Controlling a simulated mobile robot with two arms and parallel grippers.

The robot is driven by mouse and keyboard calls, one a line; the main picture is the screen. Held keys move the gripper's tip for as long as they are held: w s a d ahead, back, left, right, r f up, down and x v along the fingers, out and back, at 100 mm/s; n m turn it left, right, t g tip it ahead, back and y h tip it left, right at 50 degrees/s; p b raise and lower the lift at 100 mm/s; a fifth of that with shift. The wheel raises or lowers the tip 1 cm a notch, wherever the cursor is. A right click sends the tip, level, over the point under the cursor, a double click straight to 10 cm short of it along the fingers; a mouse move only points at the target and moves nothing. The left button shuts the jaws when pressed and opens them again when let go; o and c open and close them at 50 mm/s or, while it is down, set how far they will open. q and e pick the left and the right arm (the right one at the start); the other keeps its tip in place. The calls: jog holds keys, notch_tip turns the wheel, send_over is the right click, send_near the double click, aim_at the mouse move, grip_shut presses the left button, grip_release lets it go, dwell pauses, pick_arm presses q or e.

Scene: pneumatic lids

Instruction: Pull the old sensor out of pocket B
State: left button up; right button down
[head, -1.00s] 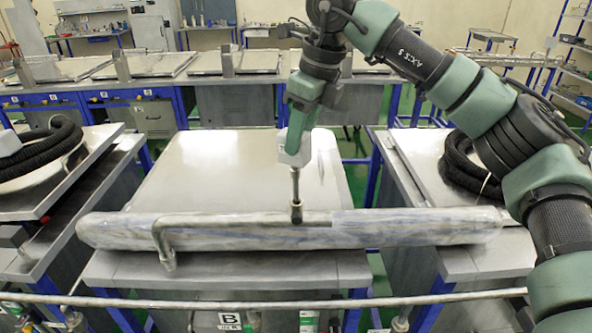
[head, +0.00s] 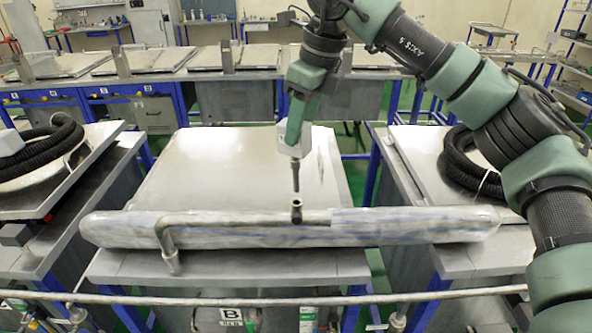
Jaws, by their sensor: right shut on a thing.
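My right gripper (head: 293,150) is shut on the old sensor (head: 295,178), a thin dark rod that hangs down from it. The sensor's upper end is hidden inside the jaws. Its lower tip is just above the short upright socket (head: 296,210) on the metal pipe, with a small gap between them. The socket's open top shows a dark hole. A plate marked B (head: 230,316) is low on the front of this station. My left gripper is not in view.
The bent metal pipe (head: 215,217) lies along a wrapped, padded roll (head: 400,226) at the front of a large pale lid (head: 235,165). A rail (head: 270,300) crosses the front. Black hoses (head: 468,168) lie on the right-hand station.

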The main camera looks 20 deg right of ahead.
jog(key=shift+r+p, duration=1.15)
jog(key=shift+r, duration=0.7)
jog(key=shift+f, duration=0.1)
